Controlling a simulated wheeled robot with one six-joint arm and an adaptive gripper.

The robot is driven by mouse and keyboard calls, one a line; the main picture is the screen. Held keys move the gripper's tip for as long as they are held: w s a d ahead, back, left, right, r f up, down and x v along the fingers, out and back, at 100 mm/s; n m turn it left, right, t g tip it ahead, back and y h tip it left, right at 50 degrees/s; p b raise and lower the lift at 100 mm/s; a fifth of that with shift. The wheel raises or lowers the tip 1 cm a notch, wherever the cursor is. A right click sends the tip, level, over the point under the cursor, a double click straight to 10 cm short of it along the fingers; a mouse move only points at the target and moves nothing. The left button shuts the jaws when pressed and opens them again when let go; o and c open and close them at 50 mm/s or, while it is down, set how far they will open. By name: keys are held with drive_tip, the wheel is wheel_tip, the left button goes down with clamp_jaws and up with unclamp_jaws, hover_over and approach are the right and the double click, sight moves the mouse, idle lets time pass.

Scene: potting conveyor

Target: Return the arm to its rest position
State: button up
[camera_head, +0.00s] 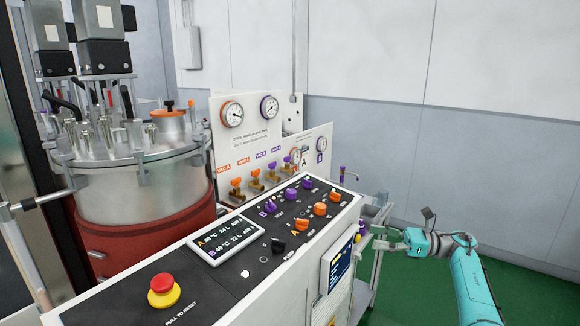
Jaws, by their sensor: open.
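My gripper (387,239) is at the right, at the end of my teal arm, beyond the right end of the control console (215,287). Its small grey fingers point left and are open. I see nothing held between them. My forearm runs down to the bottom right edge of the picture. The fingers overlap a metal frame behind them in the picture, and I cannot tell whether they touch it.
A red emergency button (163,287) stands on the console, with orange and purple knobs further right. A steel vessel (150,190) with a red lower band stands at left. A gauge panel (245,135) stands behind. Green floor (535,295) lies clear at right.

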drive_tip(key=s+a+f+m+t, duration=0.4)
drive_tip(key=s+f+m+t, duration=0.3)
drive_tip(key=f, duration=0.3)
drive_tip(key=s+a+f+m+t, duration=0.5)
drive_tip(key=s+f+m, duration=0.35)
drive_tip(key=f, duration=0.25)
drive_tip(key=s+f+m+t+h, duration=0.25)
drive_tip(key=s+m+h, duration=0.55)
drive_tip(key=s+m, duration=0.65)
drive_tip(key=s+f+m+t+h, duration=0.25)
drive_tip(key=s+m+h, duration=0.75)
drive_tip(key=s, duration=0.8)
drive_tip(key=s+d+r+m+g, duration=0.1)
drive_tip(key=s+r+m, duration=0.3)
drive_tip(key=s, duration=0.5)
drive_tip(key=s+d+r+m+g, duration=0.1)
drive_tip(key=s+r+m+g, duration=0.3)
drive_tip(key=s+m, duration=0.4)
drive_tip(key=shift+s+d+h, duration=0.3)
drive_tip(key=shift+s+d, duration=0.1)
drive_tip(key=shift+s, duration=0.05)
